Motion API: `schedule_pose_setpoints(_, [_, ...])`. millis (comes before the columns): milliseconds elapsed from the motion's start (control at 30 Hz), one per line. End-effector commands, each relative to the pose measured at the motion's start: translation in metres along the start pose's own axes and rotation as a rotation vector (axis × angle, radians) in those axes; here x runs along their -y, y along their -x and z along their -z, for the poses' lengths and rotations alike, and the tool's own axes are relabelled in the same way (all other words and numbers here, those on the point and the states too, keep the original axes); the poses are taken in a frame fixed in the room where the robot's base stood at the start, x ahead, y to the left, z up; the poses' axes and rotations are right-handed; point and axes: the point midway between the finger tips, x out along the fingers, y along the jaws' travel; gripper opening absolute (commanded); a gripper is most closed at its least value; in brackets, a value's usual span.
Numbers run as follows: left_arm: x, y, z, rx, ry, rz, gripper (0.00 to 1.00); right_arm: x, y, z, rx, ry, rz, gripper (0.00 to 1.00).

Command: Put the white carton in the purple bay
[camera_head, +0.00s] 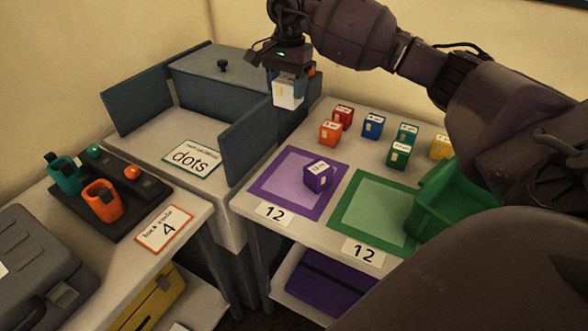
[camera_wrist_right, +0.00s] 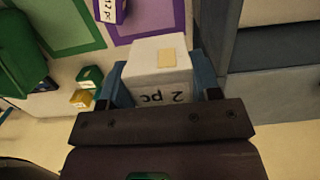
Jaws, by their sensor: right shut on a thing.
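My right gripper (camera_head: 290,78) is shut on the white carton (camera_head: 287,95) and holds it in the air, beyond the purple bay and up to its left in the head view. In the right wrist view the white carton (camera_wrist_right: 158,62) sits between the blue fingers of the gripper (camera_wrist_right: 160,82), and a "2 pc" label shows. The purple bay (camera_head: 276,176) is a purple-framed square on the table with a "12" card in front. A purple carton (camera_head: 316,180) stands in its right part. My left gripper is not in view.
A green bay (camera_head: 350,213) lies right of the purple one, with a green crate (camera_head: 436,206) at its right side. Several small coloured cartons stand behind the bays, including a red carton (camera_head: 330,133). A grey panel (camera_head: 246,140) rises left of the bay table.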

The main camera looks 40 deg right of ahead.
Motion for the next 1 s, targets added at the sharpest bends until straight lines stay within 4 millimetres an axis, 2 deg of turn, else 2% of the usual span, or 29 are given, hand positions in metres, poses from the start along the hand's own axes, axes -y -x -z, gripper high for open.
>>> schedule_pose_setpoints(600, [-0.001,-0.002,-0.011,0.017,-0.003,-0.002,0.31,-0.001,-0.127,0.01,0.005,-0.004,-0.003,0.31])
schedule_pose_setpoints(733, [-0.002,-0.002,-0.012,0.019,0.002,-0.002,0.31,0.0,-0.144,0.012,0.004,-0.004,-0.001,0.31])
schedule_pose_setpoints(1000, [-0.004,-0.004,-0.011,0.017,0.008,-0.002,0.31,0.0,-0.16,0.013,0.003,-0.003,-0.001,0.31])
